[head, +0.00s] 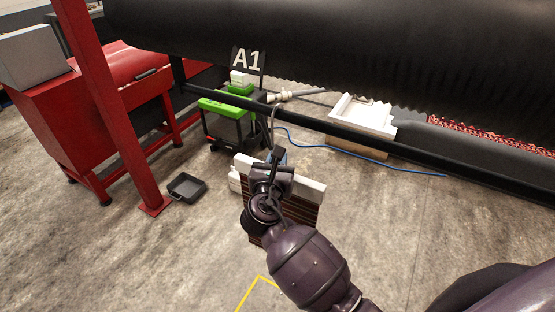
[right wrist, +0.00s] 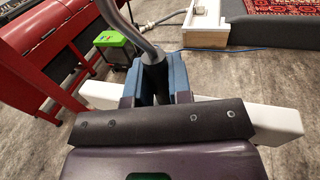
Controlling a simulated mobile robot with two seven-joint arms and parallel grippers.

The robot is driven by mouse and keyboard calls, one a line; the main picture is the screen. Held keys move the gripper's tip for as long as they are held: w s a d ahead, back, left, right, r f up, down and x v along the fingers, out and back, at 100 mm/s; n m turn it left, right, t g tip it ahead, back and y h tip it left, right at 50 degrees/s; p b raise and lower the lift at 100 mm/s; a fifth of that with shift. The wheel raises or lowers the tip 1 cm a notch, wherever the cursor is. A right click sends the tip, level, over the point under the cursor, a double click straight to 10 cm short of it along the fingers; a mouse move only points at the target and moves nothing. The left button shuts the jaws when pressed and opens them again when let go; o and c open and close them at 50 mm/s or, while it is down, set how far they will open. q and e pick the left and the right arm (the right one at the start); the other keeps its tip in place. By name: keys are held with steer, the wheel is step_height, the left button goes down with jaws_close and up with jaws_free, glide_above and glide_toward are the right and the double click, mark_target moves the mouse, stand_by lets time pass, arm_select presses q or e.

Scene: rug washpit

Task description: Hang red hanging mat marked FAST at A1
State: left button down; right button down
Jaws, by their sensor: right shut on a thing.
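My right gripper (head: 277,158) is shut on the stem of a grey hook (head: 271,125). In the right wrist view its blue pads (right wrist: 157,80) clasp the stem. A white bar (head: 308,187) lies behind the gripper, also in the right wrist view (right wrist: 280,120). A dark reddish-brown striped mat (head: 302,208) hangs below it, mostly hidden by my arm; no FAST mark shows. My left gripper is not in view.
A large black roll (head: 330,45) spans the top. A red post (head: 112,120) and red bench (head: 95,95) stand left.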

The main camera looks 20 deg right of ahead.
steer(key=c, duration=1)
jaws_free()
steer(key=shift+r, duration=0.1)
steer(key=shift+o, duration=0.2)
steer(key=b+v, duration=0.1)
steer(key=v, duration=1)
steer(key=shift+w, duration=0.15)
